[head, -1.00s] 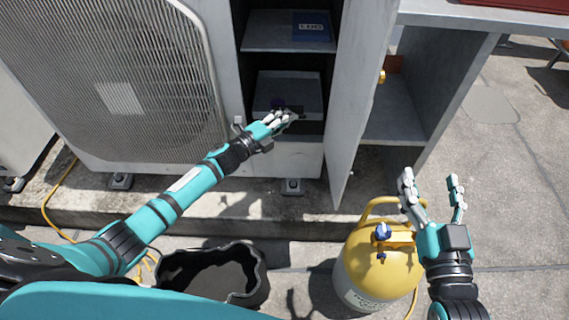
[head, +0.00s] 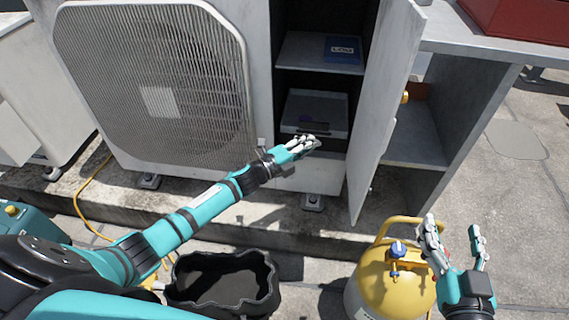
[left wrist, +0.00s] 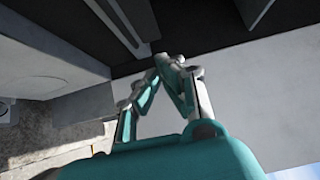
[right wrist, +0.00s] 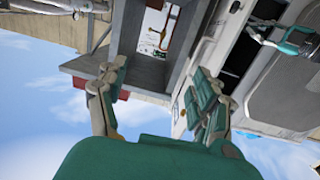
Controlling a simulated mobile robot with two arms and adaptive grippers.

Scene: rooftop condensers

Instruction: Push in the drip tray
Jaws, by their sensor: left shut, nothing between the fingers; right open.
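The drip tray (head: 318,104) is a grey tray in the dark lower bay of the condenser's open compartment in the head view. Its front, with a dark slot, faces me. My left gripper (head: 316,143) is shut and empty, just in front of and below the tray's front edge. I cannot tell whether it touches the tray. Its closed fingers also show in the left wrist view (left wrist: 168,60). The tray's back is in shadow. My right gripper (head: 452,228) is open and empty above the yellow cylinder, away from the tray.
An open door panel (head: 388,105) stands right of the bay. A shelf above holds a blue box (head: 342,49). A yellow cylinder (head: 388,280) and a black tub (head: 222,284) stand on the ground in front. A grey bench (head: 490,50) is at the right.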

